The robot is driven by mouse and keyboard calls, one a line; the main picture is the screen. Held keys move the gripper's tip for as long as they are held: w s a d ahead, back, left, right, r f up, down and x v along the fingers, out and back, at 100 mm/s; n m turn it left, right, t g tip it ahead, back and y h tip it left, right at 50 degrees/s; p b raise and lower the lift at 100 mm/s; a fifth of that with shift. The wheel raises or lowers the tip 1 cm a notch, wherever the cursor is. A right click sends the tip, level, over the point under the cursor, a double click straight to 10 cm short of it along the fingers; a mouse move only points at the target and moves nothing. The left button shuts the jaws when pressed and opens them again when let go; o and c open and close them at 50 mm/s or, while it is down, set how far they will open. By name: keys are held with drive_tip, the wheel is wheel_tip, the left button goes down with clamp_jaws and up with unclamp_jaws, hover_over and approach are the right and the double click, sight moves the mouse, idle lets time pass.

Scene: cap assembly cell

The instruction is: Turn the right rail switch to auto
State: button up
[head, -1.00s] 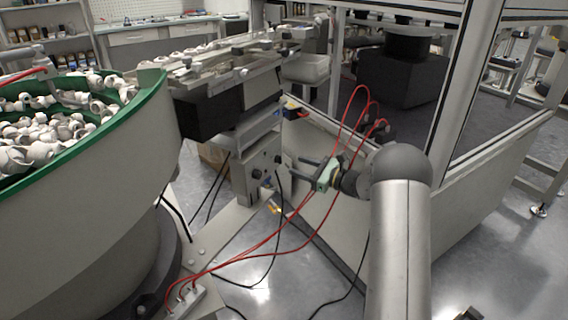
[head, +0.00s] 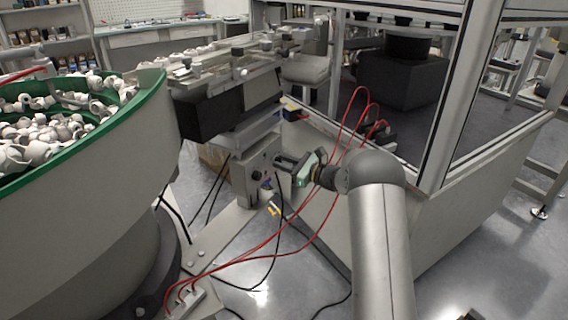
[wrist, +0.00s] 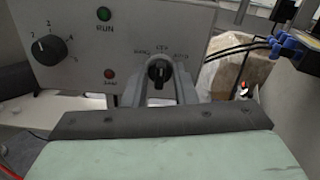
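The rail switch (wrist: 159,72) is a black rotary selector on a grey control panel (wrist: 85,60) in the wrist view. Its handle stands roughly upright, under the middle label of three; the small labels are hard to read. My gripper (wrist: 160,82) is open, with one finger on each side of the switch and a small gap visible on both sides. In the head view my gripper (head: 280,164) is at the panel (head: 256,172) below the rail, and hides the switch.
The panel also has a green RUN lamp (wrist: 103,14), a red lamp (wrist: 109,73) and a numbered black dial (wrist: 48,50). Red hoses (head: 335,170) hang close around my wrist. The bowl feeder (head: 90,190) stands at the left; the enclosure wall (head: 440,220) is at the right.

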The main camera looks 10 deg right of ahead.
drive_tip(key=shift+r+m+p, duration=0.1)
drive_tip(key=shift+m+p, duration=0.3)
drive_tip(key=shift+p, duration=0.05)
drive_tip(key=shift+m+p, duration=3.6)
drive_tip(key=shift+m, duration=0.4)
drive_tip(key=shift+f, duration=0.2)
drive_tip(key=o, duration=1)
drive_tip(key=v, duration=1.7)
drive_tip(key=shift+s+d, duration=0.2)
